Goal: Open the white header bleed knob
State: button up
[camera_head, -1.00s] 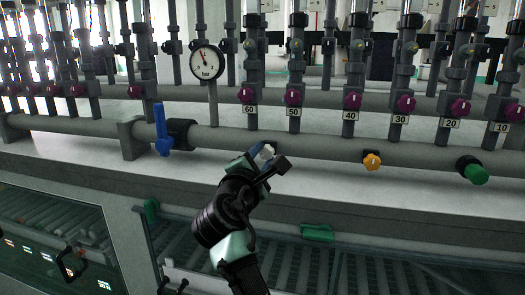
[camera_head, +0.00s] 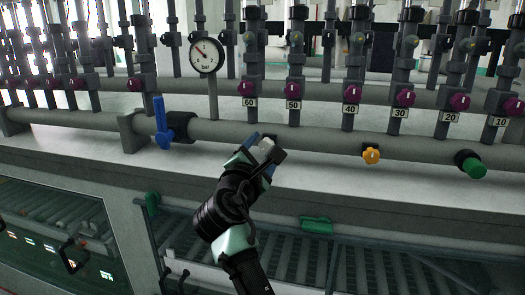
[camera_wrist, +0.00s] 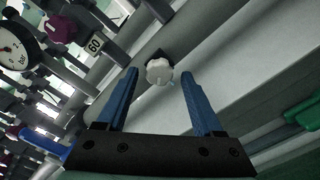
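The white header bleed knob (camera_wrist: 159,71) is a small, round, ridged knob on a dark stem, in the upper middle of the wrist view. My gripper (camera_wrist: 160,76) is open, with its two blue fingers apart. The knob appears between the fingertips with a gap on each side; I cannot tell whether it is between them or just beyond. In the head view, my gripper (camera_head: 262,152) is at the front of the grey header pipe, and the white knob (camera_head: 266,144) shows partly behind it.
An orange knob (camera_head: 371,155) and a green knob (camera_head: 473,167) sit on the header pipe to the right. A blue lever (camera_head: 162,124) and a pressure gauge (camera_head: 205,54) are to the left. Purple valves (camera_head: 351,93) with number tags line the pipes above. A white ledge (camera_head: 325,167) lies below.

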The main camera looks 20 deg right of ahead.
dwell(0.3)
jog(key=b+v, duration=0.6)
jog(key=v, duration=0.7)
jog(key=s+a+r+m+t+y+b, duration=0.45)
jog(key=a+r+m+t+y, duration=0.25)
jog(key=a+m, duration=0.25)
jog(key=s+a+r+m+t+y+b, duration=0.1)
jog(key=s+r+m+t, duration=0.1)
jog(key=s+m, duration=0.3)
jog(key=s+a+r+m+t+y+b, duration=0.1)
jog(key=s+a+r+m+t+y, duration=0.1)
jog(key=s, duration=0.6)
jog(key=r+m+t, duration=0.1)
jog(key=m, duration=0.1)
jog(key=shift+s+r+m, duration=0.2)
jog(key=shift+s+m, duration=0.15)
jog(key=shift+s, duration=0.05)
